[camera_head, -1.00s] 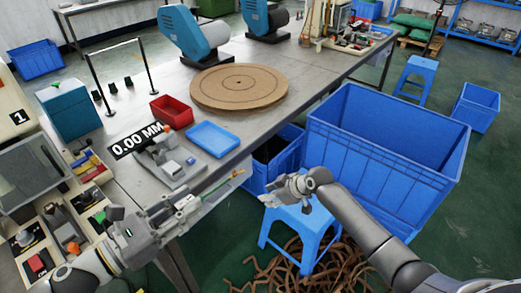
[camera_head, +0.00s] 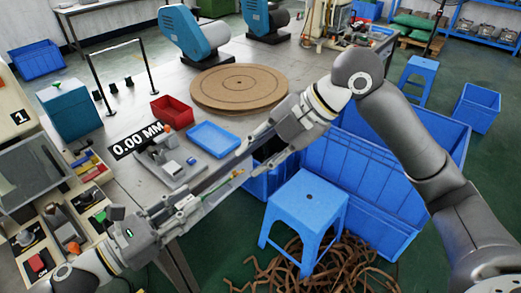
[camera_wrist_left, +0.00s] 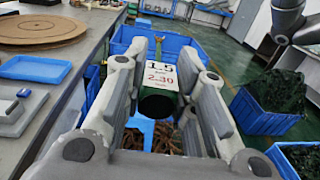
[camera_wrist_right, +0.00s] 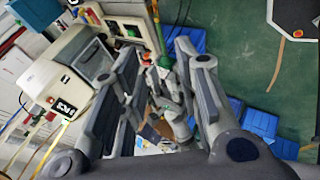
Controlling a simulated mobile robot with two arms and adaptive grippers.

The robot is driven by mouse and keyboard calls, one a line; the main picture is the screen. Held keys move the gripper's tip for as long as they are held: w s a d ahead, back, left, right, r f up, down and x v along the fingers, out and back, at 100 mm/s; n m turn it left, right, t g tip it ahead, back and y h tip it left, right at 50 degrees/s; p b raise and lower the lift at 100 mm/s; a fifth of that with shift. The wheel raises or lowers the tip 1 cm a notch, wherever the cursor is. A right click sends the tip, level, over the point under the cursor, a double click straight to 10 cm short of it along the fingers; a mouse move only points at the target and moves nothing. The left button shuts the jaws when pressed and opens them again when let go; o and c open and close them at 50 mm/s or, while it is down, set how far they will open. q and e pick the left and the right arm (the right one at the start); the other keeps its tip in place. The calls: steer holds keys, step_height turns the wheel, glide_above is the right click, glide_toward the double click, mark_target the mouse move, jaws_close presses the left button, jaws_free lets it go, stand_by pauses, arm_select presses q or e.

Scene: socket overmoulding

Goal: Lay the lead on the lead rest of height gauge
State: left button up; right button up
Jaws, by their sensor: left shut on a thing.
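The lead (camera_head: 236,174) is a thin green piece with a pale orange end, held off the table's front edge. My left gripper (camera_head: 208,193) is shut on it. The left wrist view shows the green lead (camera_wrist_left: 158,52) and a white tag (camera_wrist_left: 165,77) with printed numbers between the fingers. My right gripper (camera_head: 238,160) comes in from the upper right, close beside the lead and left gripper. Its fingers are apart in the right wrist view (camera_wrist_right: 165,75), with no held thing visible. The grey height gauge (camera_head: 172,163) stands on the table. I cannot make out its lead rest clearly.
The "0.00 MM" display (camera_head: 137,140) is behind the gauge. A blue tray (camera_head: 213,139), red bin (camera_head: 171,108) and round brown board (camera_head: 238,87) are on the table. A blue stool (camera_head: 306,203) and large blue crate (camera_head: 365,170) stand on the floor.

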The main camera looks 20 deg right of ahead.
mark_target(222, 184)
steer(key=x, duration=1.1)
steer(key=shift+a+f, duration=0.15)
steer(key=shift+f, duration=0.1)
jaws_close()
arm_select(q)
steer(key=o, duration=1.1)
